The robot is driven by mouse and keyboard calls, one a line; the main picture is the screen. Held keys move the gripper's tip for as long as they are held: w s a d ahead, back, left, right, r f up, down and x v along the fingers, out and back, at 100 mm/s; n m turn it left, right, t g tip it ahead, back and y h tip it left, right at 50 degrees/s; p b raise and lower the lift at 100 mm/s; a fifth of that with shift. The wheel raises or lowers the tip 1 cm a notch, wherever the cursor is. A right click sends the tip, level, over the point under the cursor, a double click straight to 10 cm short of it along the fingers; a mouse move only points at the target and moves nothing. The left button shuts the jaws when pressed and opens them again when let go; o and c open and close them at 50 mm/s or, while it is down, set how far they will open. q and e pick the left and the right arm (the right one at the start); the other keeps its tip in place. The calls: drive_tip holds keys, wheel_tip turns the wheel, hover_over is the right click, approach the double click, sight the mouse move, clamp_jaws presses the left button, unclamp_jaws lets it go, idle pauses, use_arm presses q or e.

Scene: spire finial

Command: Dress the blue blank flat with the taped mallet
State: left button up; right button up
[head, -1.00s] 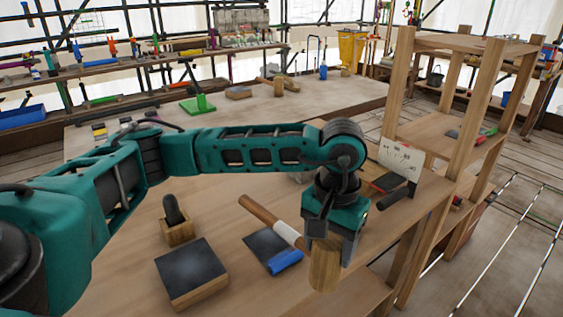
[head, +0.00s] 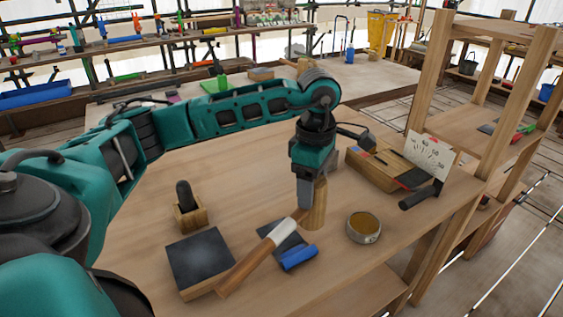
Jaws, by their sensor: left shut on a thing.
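The taped mallet has a wooden handle with a white taped band (head: 281,232) and a pale wooden head (head: 317,208). My left gripper (head: 304,203) is shut on it close to the head, over the table. The handle slants down toward the front left and crosses in front of the dark block's right corner. The blue blank (head: 298,257) lies at the front edge of a dark flat plate (head: 276,240), just below the mallet head in the picture. The mallet hides part of the plate. I cannot tell whether the mallet touches anything. My right gripper is not in view.
A dark-topped wooden block (head: 200,258) lies on the table to the left. A small wooden holder (head: 190,217) with a black-handled tool is behind it. A round tin (head: 363,228) stands right of the mallet. A wooden box (head: 372,170) and white gauge card (head: 429,155) are farther back right.

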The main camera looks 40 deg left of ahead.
use_arm(q)
drive_tip(key=shift+a+r+n, duration=0.5)
drive_tip(key=shift+a+n, duration=3.55)
drive_tip(key=shift+n, duration=2.85)
wheel_tip(320, 180, down, 4)
drive_tip(key=b, duration=0.4)
drive_tip(key=shift+f, duration=0.25)
wheel_tip(320, 180, down, 4)
drive_tip(key=b, duration=0.2)
drive_tip(key=shift+f+b, duration=0.1)
drive_tip(key=shift+b, duration=0.25)
drive_tip(key=shift+r, duration=0.2)
drive_tip(key=shift+c, duration=0.6)
drive_tip(key=shift+r+p, duration=0.1)
drive_tip(key=shift+p, duration=0.2)
